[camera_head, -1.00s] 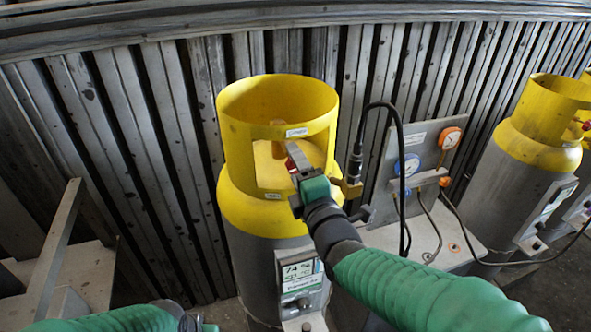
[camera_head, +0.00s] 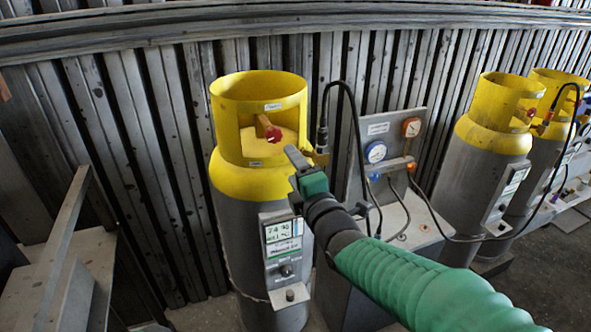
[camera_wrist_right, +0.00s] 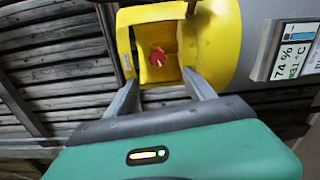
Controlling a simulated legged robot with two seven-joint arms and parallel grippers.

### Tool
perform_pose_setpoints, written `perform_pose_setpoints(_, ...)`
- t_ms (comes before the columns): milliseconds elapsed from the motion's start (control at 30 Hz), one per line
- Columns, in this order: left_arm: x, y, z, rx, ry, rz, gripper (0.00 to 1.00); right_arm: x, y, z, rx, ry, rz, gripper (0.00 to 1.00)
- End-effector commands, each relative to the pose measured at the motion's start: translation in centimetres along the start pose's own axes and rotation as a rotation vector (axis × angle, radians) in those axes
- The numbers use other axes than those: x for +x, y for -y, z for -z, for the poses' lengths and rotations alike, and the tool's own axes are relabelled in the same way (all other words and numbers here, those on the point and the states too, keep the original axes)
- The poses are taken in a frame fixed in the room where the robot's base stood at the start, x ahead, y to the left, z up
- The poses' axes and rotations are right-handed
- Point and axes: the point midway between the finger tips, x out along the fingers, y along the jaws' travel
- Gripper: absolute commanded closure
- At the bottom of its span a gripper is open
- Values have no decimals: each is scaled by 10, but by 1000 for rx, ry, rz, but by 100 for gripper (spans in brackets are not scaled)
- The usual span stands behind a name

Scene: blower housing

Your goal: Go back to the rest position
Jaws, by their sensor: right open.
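My right gripper (camera_head: 296,165) is in front of the near gas cylinder (camera_head: 224,215), to the right of its yellow collar (camera_head: 240,92). The right wrist view shows its two fingers (camera_wrist_right: 163,92) apart with nothing between them. Beyond the fingertips is the red valve knob (camera_wrist_right: 157,57), inside the opening of the yellow collar (camera_wrist_right: 207,40). The knob also shows in the head view (camera_head: 273,133), clear of the gripper. My left gripper is not in the head view.
A gauge panel (camera_head: 385,140) with a black hose (camera_head: 357,130) stands right of the cylinder. More yellow-topped cylinders (camera_head: 480,150) stand farther right. A ribbed metal wall (camera_head: 130,120) is behind. A metal frame (camera_head: 60,240) is at the left.

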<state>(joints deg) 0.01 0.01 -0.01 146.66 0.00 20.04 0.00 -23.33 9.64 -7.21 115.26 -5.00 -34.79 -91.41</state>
Motion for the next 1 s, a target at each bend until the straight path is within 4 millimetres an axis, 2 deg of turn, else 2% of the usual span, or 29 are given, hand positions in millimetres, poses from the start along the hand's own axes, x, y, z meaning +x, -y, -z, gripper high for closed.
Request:
perform_pose_setpoints(67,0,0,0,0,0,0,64,-2,7,-3,22,5,19,37)
perform_pose_setpoints(133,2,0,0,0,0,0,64,-9,29,-11,102,23,84,37)
perform_pose_setpoints(167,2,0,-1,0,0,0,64,-14,44,-16,158,38,127,37)
perform_pose_setpoints(267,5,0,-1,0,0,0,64,-47,112,-36,427,134,323,37)
perform_pose_setpoints(300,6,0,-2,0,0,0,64,-66,143,-44,555,196,410,37)
perform_pose_setpoints(367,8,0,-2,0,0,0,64,-100,187,-53,750,309,533,37)
perform_pose_setpoints(400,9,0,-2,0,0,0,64,-125,214,-57,877,398,608,37)
perform_pose_setpoints(467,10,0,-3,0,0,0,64,-166,252,-60,1060,548,708,37)
perform_pose_setpoints(500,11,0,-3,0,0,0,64,-194,273,-59,1173,656,765,37)
perform_pose_setpoints(600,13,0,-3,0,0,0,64,-259,312,-54,1403,926,863,37)
perform_pose_setpoints(700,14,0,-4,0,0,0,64,-305,332,-46,1541,1133,907,37)
perform_pose_setpoints(767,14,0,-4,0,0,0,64,-320,337,-43,1584,1208,918,37)
perform_pose_setpoints(833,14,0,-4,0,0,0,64,-328,340,-41,1607,1250,923,37)
perform_pose_setpoints(1000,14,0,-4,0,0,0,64,-329,340,-41,1611,1256,922,37)
